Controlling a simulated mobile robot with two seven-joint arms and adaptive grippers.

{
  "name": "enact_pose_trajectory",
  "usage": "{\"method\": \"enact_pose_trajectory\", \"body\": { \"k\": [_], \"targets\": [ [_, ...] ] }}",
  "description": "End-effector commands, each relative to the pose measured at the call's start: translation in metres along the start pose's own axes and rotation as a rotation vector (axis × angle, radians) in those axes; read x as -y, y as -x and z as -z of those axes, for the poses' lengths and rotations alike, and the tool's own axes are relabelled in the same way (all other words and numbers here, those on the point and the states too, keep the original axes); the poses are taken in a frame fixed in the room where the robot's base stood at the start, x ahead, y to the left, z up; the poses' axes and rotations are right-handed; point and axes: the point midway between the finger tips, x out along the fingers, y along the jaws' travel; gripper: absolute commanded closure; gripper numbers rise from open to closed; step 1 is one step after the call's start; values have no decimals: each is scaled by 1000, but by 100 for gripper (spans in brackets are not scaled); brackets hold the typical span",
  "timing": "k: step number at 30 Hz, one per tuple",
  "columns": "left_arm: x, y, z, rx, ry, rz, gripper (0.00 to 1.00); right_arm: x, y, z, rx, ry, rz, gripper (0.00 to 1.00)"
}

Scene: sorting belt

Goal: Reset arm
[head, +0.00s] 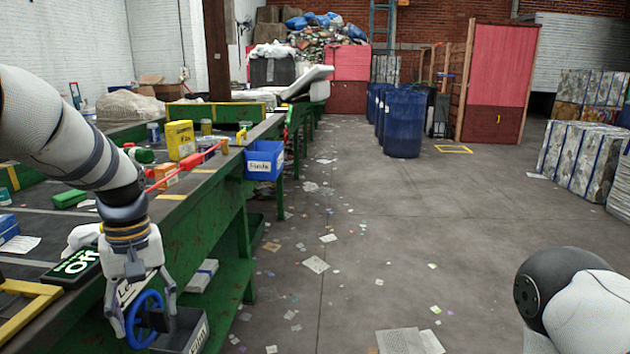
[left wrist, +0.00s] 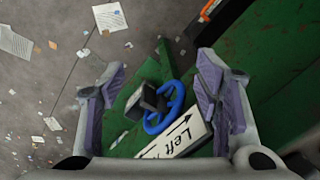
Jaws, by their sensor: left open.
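My left gripper (head: 141,303) points down beside the near edge of the green sorting belt frame (head: 215,245). Its two fingers are spread apart and hold nothing; they also show in the left wrist view (left wrist: 162,105). A blue handwheel (head: 133,326) is below and between the fingers in the head view. In the left wrist view the wheel (left wrist: 172,105) shows beyond the fingertips, with a white plate (left wrist: 180,137) reading "Left". I cannot tell whether a finger touches the wheel. My right arm shows only as a white and black link at the lower right; its gripper is out of view.
A black box with a green ON sign (head: 75,267) is on the belt's edge, left of my left gripper. A labelled blue bin (head: 265,160) hangs on the belt's side. Blue barrels (head: 404,123) stand farther back. The floor aisle is open, with scattered paper.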

Motion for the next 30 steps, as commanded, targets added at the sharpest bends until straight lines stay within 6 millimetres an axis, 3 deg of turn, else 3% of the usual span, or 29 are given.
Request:
{"method": "enact_pose_trajectory", "body": {
  "k": [1,3,5,6,10,12,15,18,30],
  "targets": [
    [6,-47,-16,21,-40,18,42,0,0,0,0,0,0,60],
    [18,-109,-42,31,-110,30,42,0,0,0,0,0,0,60],
    [32,-158,-73,38,-173,37,42,0,0,0,1,0,0,60],
    [44,-187,-99,45,-218,41,42,0,0,-1,2,-1,-1,60],
    [88,-254,-194,70,-369,37,42,0,0,-1,1,-1,-1,60],
    [112,-268,-244,83,-441,27,42,0,0,-1,1,-1,-1,60],
    [135,-270,-296,94,-518,8,42,0,0,0,0,-1,-1,60],
    [147,-266,-324,96,-560,-7,42,0,1,0,0,-1,-1,60],
    [149,-264,-330,90,-571,-13,42,0,0,0,1,-1,-1,60]
  ]
}}
